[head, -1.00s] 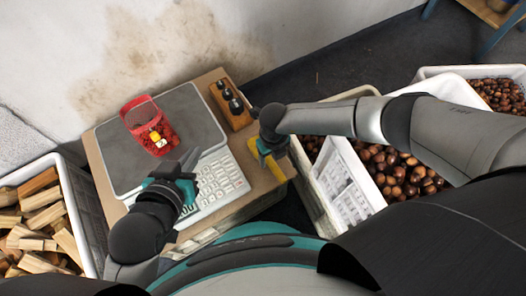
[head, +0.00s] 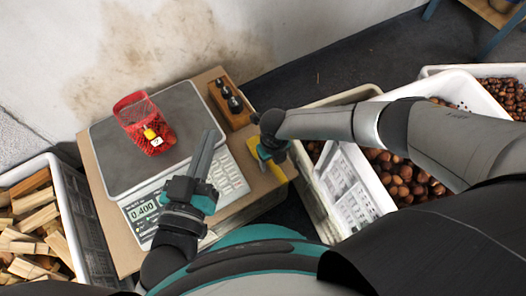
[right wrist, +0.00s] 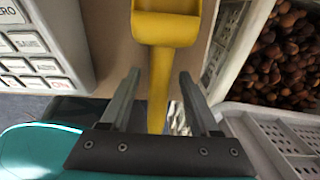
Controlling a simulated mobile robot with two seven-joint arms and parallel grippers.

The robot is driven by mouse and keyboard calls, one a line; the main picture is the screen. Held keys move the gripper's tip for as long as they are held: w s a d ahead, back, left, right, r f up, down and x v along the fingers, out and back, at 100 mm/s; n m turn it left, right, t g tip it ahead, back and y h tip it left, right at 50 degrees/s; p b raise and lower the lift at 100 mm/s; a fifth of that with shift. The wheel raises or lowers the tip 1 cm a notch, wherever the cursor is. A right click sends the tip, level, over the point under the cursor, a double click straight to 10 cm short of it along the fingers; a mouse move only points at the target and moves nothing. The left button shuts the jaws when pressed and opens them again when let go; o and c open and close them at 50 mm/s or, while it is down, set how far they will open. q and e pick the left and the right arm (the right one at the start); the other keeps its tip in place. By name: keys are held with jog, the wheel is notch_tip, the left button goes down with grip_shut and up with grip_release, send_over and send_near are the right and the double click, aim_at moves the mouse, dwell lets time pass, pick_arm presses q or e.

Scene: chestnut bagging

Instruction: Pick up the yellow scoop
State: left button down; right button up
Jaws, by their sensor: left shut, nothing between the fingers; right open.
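The yellow scoop (right wrist: 166,28) lies at the right edge of the table, its handle running down between my right fingers in the right wrist view. In the head view only bits of the yellow scoop (head: 279,173) show, as my right gripper (head: 270,152) covers most of it. My right gripper (right wrist: 158,78) is open, with a finger on each side of the handle. I cannot tell whether either finger touches it. My left gripper (head: 208,137) is shut and empty above the scale's front, its fingers pointing away from me.
A red net bag (head: 160,118) with a yellow tag sits on the scale plate (head: 108,160). The scale display (head: 144,210) reads 0.400. A wooden weight block (head: 237,118) stands behind. Chestnut crates (head: 333,197) are at right; a firewood crate (head: 70,215) is at left.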

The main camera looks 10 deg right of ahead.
jog(key=shift+f, duration=0.15)
jog(key=shift+c, duration=0.4)
grip_shut()
dwell(0.4)
